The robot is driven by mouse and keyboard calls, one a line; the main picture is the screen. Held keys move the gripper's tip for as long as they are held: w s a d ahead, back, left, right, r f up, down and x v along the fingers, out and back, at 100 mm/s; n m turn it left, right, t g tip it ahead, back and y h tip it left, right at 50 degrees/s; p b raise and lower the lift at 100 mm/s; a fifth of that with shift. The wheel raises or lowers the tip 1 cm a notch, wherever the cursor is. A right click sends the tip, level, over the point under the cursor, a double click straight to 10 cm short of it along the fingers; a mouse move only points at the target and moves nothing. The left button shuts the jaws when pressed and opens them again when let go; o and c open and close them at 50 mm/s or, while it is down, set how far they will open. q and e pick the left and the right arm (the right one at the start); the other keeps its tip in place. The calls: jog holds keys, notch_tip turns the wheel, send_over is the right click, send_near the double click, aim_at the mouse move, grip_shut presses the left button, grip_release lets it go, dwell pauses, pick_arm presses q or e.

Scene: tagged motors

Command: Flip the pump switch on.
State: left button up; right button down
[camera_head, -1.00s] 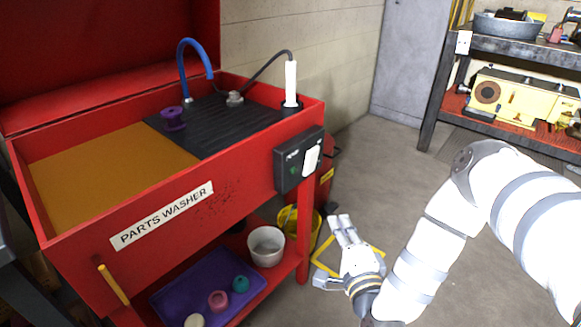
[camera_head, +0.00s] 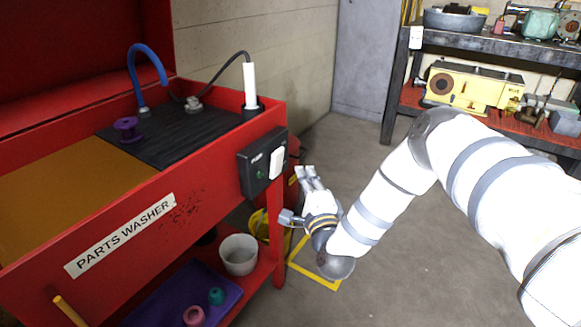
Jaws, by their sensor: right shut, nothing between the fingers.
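The pump switch is a white rocker (camera_head: 277,163) on a black box (camera_head: 251,174) fixed to the right end of the red parts washer (camera_head: 190,207). The box bears small lettering and a green mark. From this angle I cannot tell which way the rocker is set. My right gripper (camera_head: 307,173) is just right of the box and slightly lower in the picture, fingers pointing up, shut and empty. It appears apart from the switch. My left gripper is not in view.
Under the washer, a shelf holds a white bucket (camera_head: 239,254) and a purple tray (camera_head: 180,297) with small parts. A yellow bucket (camera_head: 262,225) stands behind the washer's leg. A loaded workbench (camera_head: 393,85) is at the back right. Grey floor is open between them.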

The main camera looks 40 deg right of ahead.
aim_at(277, 163)
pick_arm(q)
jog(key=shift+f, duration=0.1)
pick_arm(e)
jog(key=shift+w+a+r, duration=0.1)
jog(key=shift+w+a, duration=0.1)
jog(key=shift+w, duration=0.55)
jog(key=shift+w+a+r, duration=0.15)
jog(key=shift+w+a, duration=0.05)
jog(key=shift+w, duration=0.5)
jog(key=shift+w+a+r, duration=0.1)
jog(key=shift+w+a, duration=0.1)
jog(key=shift+w, duration=0.55)
